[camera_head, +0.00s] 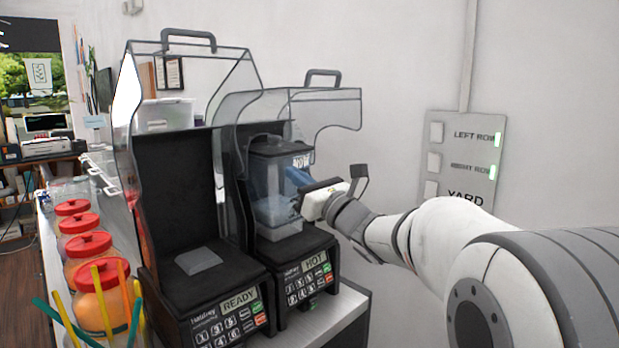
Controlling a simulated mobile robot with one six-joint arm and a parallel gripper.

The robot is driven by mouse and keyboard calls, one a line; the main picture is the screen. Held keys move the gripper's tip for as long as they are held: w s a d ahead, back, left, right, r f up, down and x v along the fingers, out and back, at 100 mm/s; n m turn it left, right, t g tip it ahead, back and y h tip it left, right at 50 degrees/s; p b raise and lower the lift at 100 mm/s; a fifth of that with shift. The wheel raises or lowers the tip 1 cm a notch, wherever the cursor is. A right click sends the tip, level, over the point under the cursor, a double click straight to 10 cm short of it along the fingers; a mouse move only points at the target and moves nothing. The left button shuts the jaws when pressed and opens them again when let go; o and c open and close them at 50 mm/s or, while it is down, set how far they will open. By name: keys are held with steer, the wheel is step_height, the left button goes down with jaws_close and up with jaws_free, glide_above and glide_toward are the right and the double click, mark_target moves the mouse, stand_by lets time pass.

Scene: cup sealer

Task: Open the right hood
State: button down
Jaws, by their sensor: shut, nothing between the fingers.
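The right machine (310,252) has a black base with a keypad and a screen reading HOT. Its clear hood (338,108) has a dark handle (322,74) on top. The hood appears raised, with the front below it open. A clear jar (276,215) stands upright on the right base. My gripper (300,180) is shut and empty at the right side of this machine, below the hood's edge. Its blue fingers point left, close to the jar; I cannot tell whether they touch it. The fingertips are partly hidden by the jar and clear plastic.
The left machine (180,225) stands close beside, its screen reading READY, its clear hood (225,75) also up. Several orange jars with red lids (88,245) and coloured straws (62,318) line the left. A wall panel (465,158) is behind my arm.

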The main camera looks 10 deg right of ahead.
mark_target(282, 124)
steer(key=r+p, duration=0.2)
steer(key=r, duration=0.1)
steer(key=w+r+p, duration=0.1)
steer(key=shift+a+r, duration=0.25)
steer(key=shift+a, duration=0.1)
